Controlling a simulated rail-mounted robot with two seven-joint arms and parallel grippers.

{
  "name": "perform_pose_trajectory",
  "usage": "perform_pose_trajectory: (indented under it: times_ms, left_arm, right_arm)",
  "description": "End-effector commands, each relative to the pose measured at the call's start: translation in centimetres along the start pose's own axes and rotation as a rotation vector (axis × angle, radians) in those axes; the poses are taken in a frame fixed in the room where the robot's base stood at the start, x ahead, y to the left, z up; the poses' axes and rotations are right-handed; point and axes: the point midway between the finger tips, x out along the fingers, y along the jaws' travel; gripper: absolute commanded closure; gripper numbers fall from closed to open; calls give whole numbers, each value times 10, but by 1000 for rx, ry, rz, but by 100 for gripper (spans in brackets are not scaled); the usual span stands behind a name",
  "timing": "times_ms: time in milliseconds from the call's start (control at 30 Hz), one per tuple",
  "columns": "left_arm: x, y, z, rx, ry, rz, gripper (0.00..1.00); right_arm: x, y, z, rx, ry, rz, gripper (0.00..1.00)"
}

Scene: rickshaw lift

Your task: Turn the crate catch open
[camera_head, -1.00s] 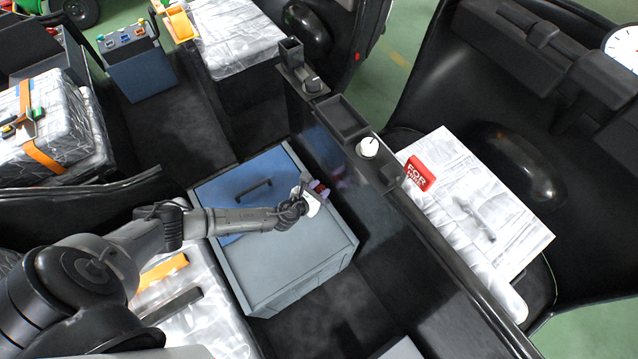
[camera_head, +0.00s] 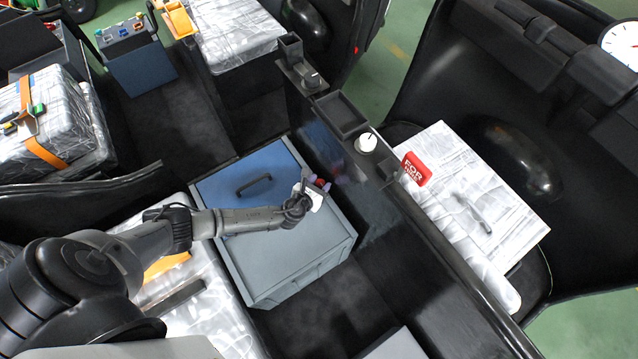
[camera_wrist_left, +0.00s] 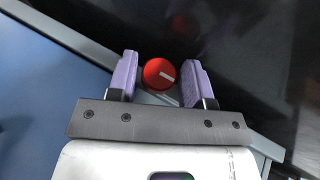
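The crate (camera_head: 290,262) is a grey box with a blue lid panel (camera_head: 225,187) and a dark handle (camera_head: 253,184). It stands on the dark floor. The catch is a round red knob (camera_wrist_left: 158,73) with a white mark, at the crate's far edge. In the head view only a bit of red (camera_head: 326,187) shows beside the gripper. My left gripper (camera_head: 317,185) is over that edge. In the left wrist view its purple fingers (camera_wrist_left: 158,80) are open, one on each side of the knob, with a gap to each. My right gripper is not in view.
A black partition with a tray (camera_head: 342,114) and a white knob (camera_head: 366,143) rises close behind the crate. A silver seat with a red sign (camera_head: 417,168) lies to the right. A blue-grey box (camera_head: 139,64) stands at the upper left. Dark floor (camera_head: 335,310) is clear in front.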

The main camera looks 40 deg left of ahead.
Motion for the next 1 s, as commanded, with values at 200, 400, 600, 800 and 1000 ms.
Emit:
perform_pose_trajectory:
  times_ms: [200, 400, 600, 800, 1000]
  left_arm:
    - [-1, 0, 0, 1, 0, -1, 54]
    - [-21, 0, 1, 1, 2, -2, 54]
    - [-61, 0, 2, 1, 3, -3, 54]
    - [-98, 0, 1, 1, 2, -1, 54]
    - [-124, 0, 0, 0, 1, 0, 54]
  right_arm:
    - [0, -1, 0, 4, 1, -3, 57]
    - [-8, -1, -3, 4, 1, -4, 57]
    - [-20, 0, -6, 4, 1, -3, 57]
    - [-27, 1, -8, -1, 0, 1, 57]
    - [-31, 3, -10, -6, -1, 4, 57]
